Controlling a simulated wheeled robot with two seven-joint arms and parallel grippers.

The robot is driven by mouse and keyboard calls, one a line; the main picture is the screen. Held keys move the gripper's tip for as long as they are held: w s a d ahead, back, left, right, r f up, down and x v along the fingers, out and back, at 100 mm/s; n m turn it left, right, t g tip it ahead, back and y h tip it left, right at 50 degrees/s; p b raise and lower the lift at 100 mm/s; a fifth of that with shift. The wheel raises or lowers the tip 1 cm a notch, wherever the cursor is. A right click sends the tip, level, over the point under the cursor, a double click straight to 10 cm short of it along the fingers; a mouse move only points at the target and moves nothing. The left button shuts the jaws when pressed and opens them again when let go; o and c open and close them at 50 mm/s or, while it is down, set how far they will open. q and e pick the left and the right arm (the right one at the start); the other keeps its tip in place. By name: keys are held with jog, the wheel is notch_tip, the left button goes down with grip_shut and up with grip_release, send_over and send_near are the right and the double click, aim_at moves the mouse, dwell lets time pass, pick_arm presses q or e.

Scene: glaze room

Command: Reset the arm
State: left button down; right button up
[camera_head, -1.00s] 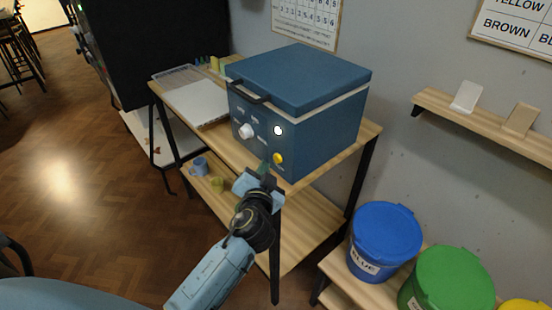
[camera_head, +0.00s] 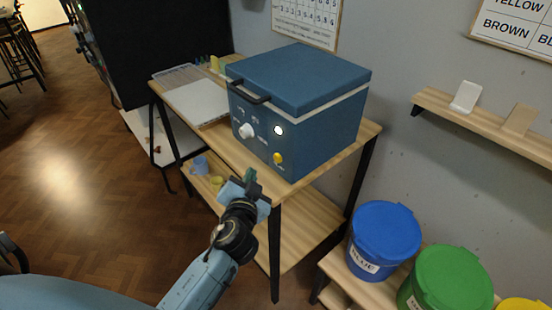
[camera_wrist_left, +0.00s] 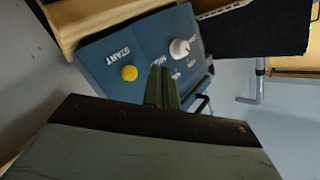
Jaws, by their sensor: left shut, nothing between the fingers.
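My left gripper (camera_head: 249,178) is shut and empty in the head view. It is in front of the table's front edge, below and left of the yellow button on the blue kiln (camera_head: 305,125), apart from it. In the left wrist view its closed green fingers (camera_wrist_left: 162,88) show before the kiln's panel. That panel has a yellow button (camera_wrist_left: 129,73) marked START and a white knob (camera_wrist_left: 179,48). In the head view the button (camera_head: 278,158), the knob (camera_head: 247,131) and a lit white lamp (camera_head: 278,130) show on the kiln front. The kiln's lid is down. My right gripper is not in view.
The kiln stands on a wooden table (camera_head: 362,140) with a lower shelf holding a blue mug (camera_head: 199,166) and a small yellow cup (camera_head: 217,182). Blue (camera_head: 384,238) and green (camera_head: 448,282) buckets stand at the right. Open floor (camera_head: 80,190) lies at the left.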

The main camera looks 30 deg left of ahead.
pick_arm(q)
jog(key=s+d+f+g+h, duration=0.2)
jog(key=s+g, duration=0.2)
jog(key=s, duration=0.4)
jog(key=s+d+f+g+h, duration=0.2)
jog(key=s+d+g, duration=0.15)
jog(key=s, duration=0.45)
jog(key=s+d+f+g+h, duration=0.1)
jog(key=s+f+g+h, duration=0.25)
jog(key=s, duration=0.45)
notch_tip(320, 180, down, 25)
jog(key=s+g, duration=0.2)
jog(key=s+a+f+g+y, duration=0.1)
jog(key=s+a+f, duration=0.1)
jog(key=s+f, duration=1.2)
jog(key=shift+s+a, duration=0.25)
jog(key=shift+s, duration=0.75)
